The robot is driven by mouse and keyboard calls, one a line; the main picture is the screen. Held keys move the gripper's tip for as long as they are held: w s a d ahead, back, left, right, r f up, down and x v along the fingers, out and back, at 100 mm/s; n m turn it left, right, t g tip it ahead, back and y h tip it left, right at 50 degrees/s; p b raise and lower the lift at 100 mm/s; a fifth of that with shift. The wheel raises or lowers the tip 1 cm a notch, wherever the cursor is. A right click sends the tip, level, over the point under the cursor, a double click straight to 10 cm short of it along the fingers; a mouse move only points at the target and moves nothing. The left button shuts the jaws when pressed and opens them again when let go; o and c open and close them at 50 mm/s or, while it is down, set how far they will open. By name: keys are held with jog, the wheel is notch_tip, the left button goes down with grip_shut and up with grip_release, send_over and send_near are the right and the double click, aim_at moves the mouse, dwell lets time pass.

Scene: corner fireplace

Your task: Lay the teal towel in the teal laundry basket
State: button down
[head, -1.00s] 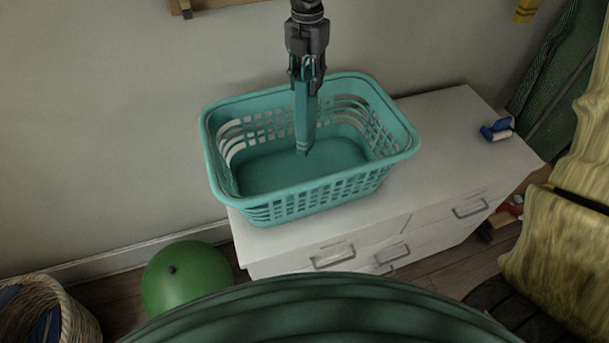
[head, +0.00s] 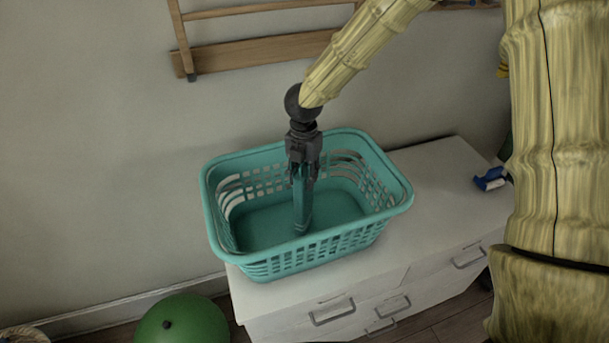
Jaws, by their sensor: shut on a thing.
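The teal laundry basket (head: 388,207) stands on a white drawer cabinet, open side up. My gripper (head: 302,178) points down over the middle of the basket. It is shut on the teal towel (head: 302,205), which hangs as a narrow upright strip inside the basket walls. The towel's lower end is close to the basket floor; I cannot tell whether it touches. The fingertips are partly hidden against the towel.
The white cabinet (head: 440,197) has bare top to the right of the basket, with a small blue-and-white object (head: 490,179) near its right edge. A green ball (head: 182,322) lies on the floor at the lower left. A wooden rack (head: 250,55) is on the wall behind.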

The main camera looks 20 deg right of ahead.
jog(key=shift+f, duration=0.65)
jog(key=c, duration=1.1)
grip_release()
jog(key=shift+f, duration=0.1)
jog(key=shift+o, duration=0.2)
notch_tip(320, 180, up, 12)
jog(key=b, duration=0.3)
